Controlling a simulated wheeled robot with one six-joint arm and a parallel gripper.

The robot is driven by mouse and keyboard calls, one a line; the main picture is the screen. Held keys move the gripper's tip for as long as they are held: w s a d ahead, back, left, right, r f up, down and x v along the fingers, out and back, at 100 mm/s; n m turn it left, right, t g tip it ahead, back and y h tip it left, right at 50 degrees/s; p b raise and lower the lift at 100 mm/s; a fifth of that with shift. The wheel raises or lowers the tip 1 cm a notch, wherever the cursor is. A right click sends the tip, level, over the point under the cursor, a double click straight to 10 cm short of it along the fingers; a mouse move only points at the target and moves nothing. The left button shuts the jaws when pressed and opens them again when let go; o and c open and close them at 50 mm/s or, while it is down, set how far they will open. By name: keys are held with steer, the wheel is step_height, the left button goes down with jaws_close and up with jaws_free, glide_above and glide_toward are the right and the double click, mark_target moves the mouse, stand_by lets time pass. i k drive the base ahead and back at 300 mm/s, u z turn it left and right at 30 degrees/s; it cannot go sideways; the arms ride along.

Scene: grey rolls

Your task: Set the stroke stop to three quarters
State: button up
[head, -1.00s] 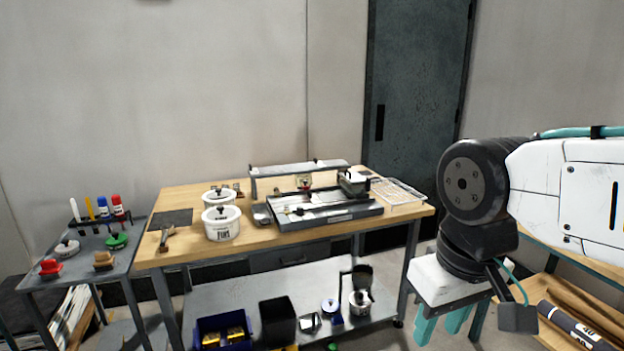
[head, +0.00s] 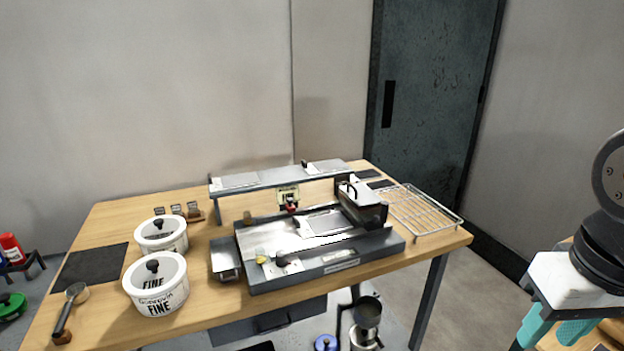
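The grey machine (head: 320,262) stands on the wooden table, with a flat metal bed and a dark block with a handle (head: 361,204) at its right. A small red part (head: 291,206) sits below a pale label plate (head: 288,193) at the bed's back edge. I cannot tell for sure which part is the stroke stop, and no scale marks are readable. My gripper (head: 548,338) has teal fingers apart, points down at the lower right, and is empty, well away from the machine.
Two white tubs (head: 157,288) marked FINE stand left of the machine, beside a small metal tray (head: 225,260). A raised shelf (head: 275,178) runs behind the bed. A wire rack (head: 424,212) lies at the right, reaching the table's edge.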

mark_target(291, 208)
steer(key=u, duration=0.3)
steer(key=i, duration=1.35)
steer(key=u, duration=0.5)
